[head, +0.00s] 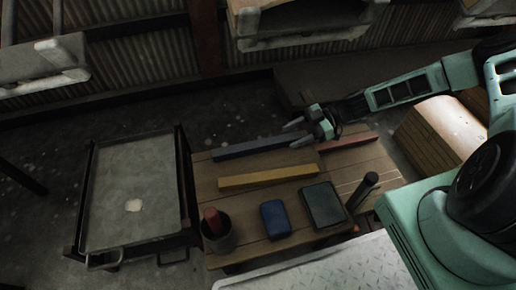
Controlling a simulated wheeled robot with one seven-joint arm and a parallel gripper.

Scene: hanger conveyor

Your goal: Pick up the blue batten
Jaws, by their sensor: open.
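The blue batten (250,148) is a long dark blue bar lying along the far edge of the wooden table (205,187). My gripper (292,133) is at the right end of the batten, with its pale fingers pointing left. The fingers are apart, and one lies in front of the batten's right end in this view. I cannot tell whether they touch it or how high they are above it.
A yellow batten (268,177) lies nearer on the table, and a red batten (348,142) lies to the right of my gripper. A cup (219,240), a blue case (275,219), a dark flat box (323,205) and a dark cylinder (361,191) stand near the front. A grey cart (135,205) is left.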

